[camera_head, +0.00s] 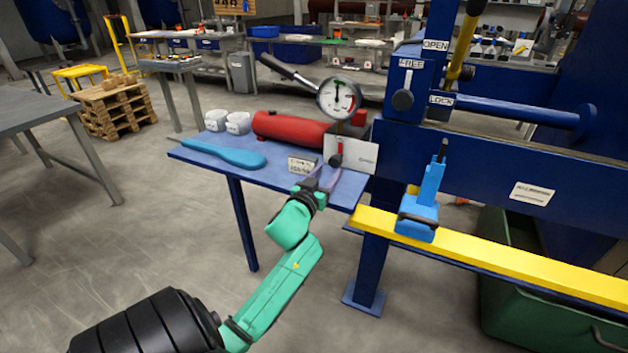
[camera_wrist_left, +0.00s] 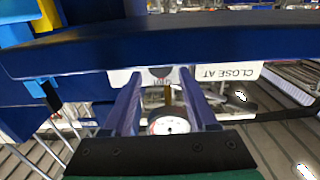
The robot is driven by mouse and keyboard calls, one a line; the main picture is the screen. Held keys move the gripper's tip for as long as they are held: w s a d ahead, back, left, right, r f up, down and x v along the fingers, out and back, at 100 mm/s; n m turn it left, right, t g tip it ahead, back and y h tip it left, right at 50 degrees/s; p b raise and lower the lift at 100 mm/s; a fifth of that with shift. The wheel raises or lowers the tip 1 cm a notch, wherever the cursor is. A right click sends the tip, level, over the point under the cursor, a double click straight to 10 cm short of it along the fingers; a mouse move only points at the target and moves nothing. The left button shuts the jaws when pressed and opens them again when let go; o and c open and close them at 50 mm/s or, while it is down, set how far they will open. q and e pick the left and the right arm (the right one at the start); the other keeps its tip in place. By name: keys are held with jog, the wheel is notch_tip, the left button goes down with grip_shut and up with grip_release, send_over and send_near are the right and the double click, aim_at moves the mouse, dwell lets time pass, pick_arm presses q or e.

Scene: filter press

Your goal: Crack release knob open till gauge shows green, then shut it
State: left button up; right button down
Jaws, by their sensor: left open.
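The release knob (camera_head: 336,158), dark with a red stem, sits on the front of a pale block (camera_head: 362,155) at the end of a red cylinder (camera_head: 288,128). The round gauge (camera_head: 340,98) stands above it; its needle and coloured marks are too small to read surely. My left gripper (camera_head: 319,183) is open and empty, just in front of and below the knob. In the left wrist view its two purple fingers (camera_wrist_left: 160,95) point toward the dark knob (camera_wrist_left: 160,72), with the gauge face (camera_wrist_left: 168,125) between them. My right gripper is not in view.
A "CLOSE AT" sign (camera_wrist_left: 228,72) stands beside the knob. A yellow rail (camera_head: 500,255) with a blue fitting (camera_head: 426,190) runs right.

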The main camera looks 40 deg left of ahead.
pick_arm(q)
jog(key=v, duration=0.9)
jog(key=shift+s, duration=0.4)
jog(key=shift+d, duration=0.15)
